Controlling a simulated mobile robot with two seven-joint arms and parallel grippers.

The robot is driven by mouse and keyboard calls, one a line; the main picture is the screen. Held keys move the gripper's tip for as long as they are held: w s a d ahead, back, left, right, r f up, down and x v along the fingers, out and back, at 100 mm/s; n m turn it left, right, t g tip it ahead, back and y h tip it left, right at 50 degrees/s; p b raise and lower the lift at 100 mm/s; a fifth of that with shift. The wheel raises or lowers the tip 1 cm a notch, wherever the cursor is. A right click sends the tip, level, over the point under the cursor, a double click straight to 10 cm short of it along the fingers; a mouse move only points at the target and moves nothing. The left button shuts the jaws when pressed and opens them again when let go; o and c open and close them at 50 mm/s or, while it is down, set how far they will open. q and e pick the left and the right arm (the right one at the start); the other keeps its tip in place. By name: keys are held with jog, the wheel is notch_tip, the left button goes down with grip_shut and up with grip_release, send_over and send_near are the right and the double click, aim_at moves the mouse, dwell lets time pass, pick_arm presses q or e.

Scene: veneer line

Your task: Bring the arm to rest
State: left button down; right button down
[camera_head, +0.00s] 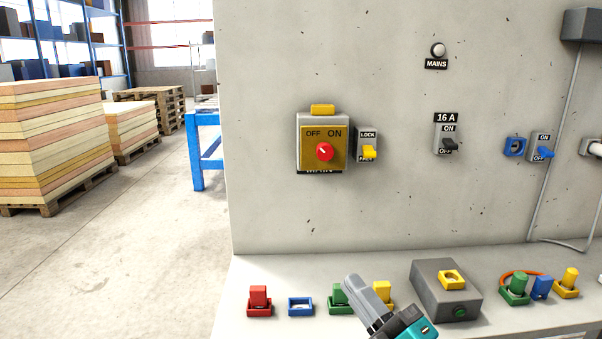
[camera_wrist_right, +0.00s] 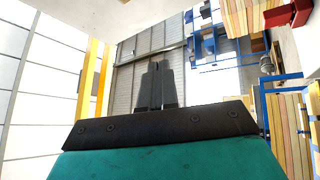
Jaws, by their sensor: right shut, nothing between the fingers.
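My right gripper (camera_head: 352,284) is at the bottom middle of the head view, in front of the bench. It is shut and empty. In the right wrist view its two dark fingers (camera_wrist_right: 156,86) lie together and point at the far hall wall and ceiling. It partly hides a green block and a yellow block on the bench. My left gripper is not in view.
A bench (camera_head: 262,275) along the wall bears colored blocks and a grey box (camera_head: 432,292). The wall has a main switch (camera_head: 324,152), a lock switch (camera_head: 368,146), a 16 A switch (camera_head: 449,141) and a blue switch (camera_head: 543,153). Free floor lies left.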

jog(key=s+d+f+m+g+h, duration=0.2)
jog(key=s+f+m, duration=0.3)
jog(key=f, duration=0.4)
jog(key=s+d+f+m+g+h, duration=0.3)
jog(key=f+m, duration=0.4)
jog(key=f, duration=0.3)
jog(key=s+d+f+m+g+h+p, duration=0.1)
jog(key=s+d+f+m+h, duration=0.3)
jog(key=f, duration=0.5)
jog(key=s+m+g+h, duration=0.1)
jog(key=s+m, duration=0.1)
jog(key=s, duration=0.1)
jog(key=shift+d+f+g+h, duration=0.15)
jog(key=shift+f+g+h, duration=0.15)
jog(key=shift+g, duration=0.1)
jog(key=shift+w, duration=0.1)
jog(key=c, duration=1.8)
grip_release()
jog(key=shift+c, duration=0.2)
